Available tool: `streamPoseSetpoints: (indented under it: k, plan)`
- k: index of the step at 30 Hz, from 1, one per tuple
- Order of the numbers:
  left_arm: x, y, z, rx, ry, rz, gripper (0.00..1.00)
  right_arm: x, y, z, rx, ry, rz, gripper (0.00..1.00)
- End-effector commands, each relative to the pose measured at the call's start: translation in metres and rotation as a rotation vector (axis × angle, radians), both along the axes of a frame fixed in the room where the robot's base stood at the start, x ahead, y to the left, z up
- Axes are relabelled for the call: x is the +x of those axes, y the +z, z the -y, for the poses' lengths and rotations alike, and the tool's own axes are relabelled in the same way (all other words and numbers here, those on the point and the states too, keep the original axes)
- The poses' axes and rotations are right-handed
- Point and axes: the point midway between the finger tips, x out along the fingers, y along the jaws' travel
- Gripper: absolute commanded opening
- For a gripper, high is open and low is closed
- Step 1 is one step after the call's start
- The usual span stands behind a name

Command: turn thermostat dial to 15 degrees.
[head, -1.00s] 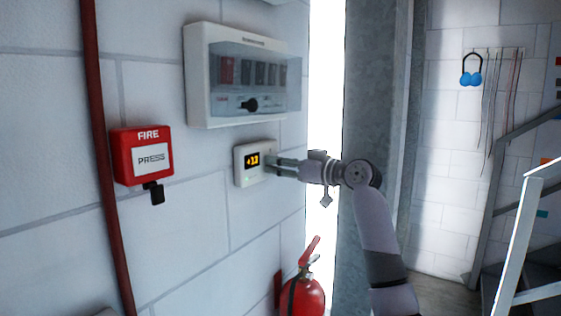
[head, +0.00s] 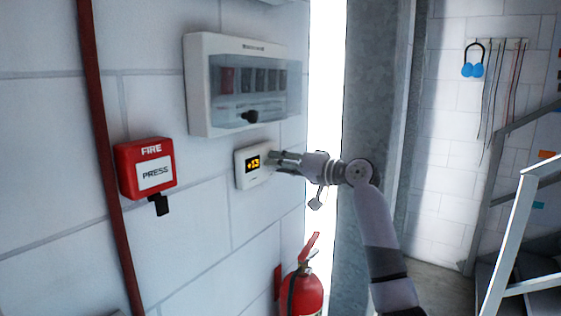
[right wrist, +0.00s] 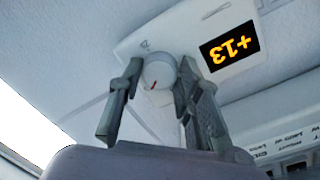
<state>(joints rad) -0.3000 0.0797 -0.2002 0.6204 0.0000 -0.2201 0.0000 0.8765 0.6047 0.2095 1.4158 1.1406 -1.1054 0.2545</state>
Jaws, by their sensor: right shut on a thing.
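The thermostat (head: 243,169) is a white box on the wall with a dark display in orange digits. In the right wrist view its display (right wrist: 229,46) reads +13, upside down. Its round white dial (right wrist: 158,71) has a red mark and sits between the fingers of my right gripper (right wrist: 159,79). The right gripper (head: 274,160) is shut on the dial at the thermostat's right side, and in the head view it hides the dial. My left gripper is out of view.
A fuse panel (head: 196,85) with a clear cover hangs just above the thermostat. A red fire call box (head: 146,168) is on the wall to the left. A red extinguisher (head: 302,293) hangs below. A metal railing (head: 513,235) stands at the right.

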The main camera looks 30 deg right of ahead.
Motion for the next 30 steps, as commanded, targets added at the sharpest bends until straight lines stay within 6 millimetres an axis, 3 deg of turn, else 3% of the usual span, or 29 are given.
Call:
streamPoseSetpoints:
  k: [19, 20, 30]
  plan:
    - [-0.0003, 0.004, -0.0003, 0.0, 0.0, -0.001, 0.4, 0.0001, 0.0001, 0.0004, 0.05, -0.001, -0.02, 0.04]
    - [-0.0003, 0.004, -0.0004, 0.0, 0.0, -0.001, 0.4, 0.0001, 0.0002, 0.0005, 0.05, -0.001, -0.02, 0.32]
    - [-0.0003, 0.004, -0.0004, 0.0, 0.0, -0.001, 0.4, 0.0001, 0.0002, 0.0002, 0.049, -0.001, -0.019, 0.52]
